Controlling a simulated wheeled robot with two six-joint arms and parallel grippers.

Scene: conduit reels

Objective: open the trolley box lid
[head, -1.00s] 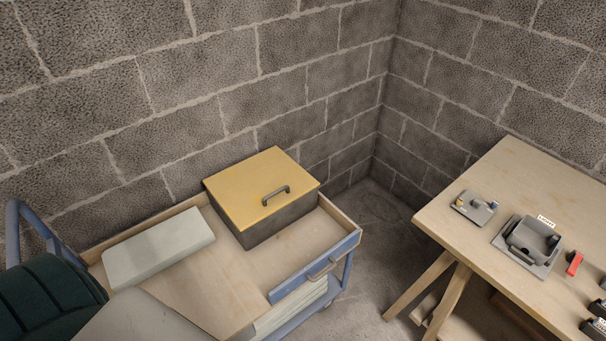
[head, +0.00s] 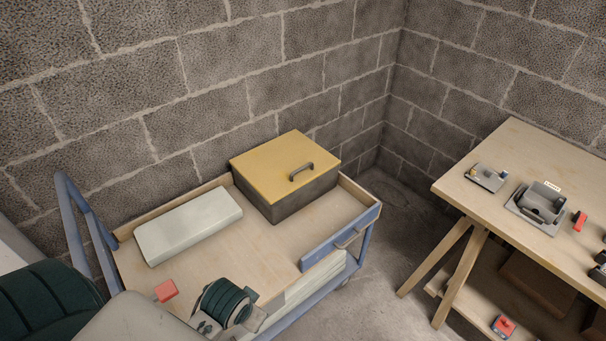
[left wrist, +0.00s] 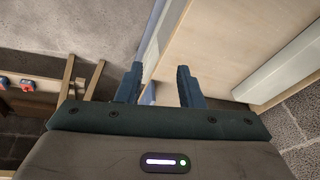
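The trolley box (head: 297,205) is a dark grey box at the far right end of the trolley deck. Its yellow lid (head: 268,165) lies flat and shut, with a dark bar handle (head: 301,171) near its right side. My left arm comes in at the lower left, over the trolley's near side, well short of the box. In the left wrist view my left gripper (left wrist: 158,76) has two dark fingers spread apart with nothing between them. The trolley edge shows beyond them; the box does not clearly show there. My right gripper is in neither view.
The blue-framed trolley (head: 245,233) has raised wooden rims and carries a long pale box (head: 188,226) left of the trolley box. A block wall stands close behind. A wooden workbench (head: 535,165) with small devices is at the right, with a floor gap between.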

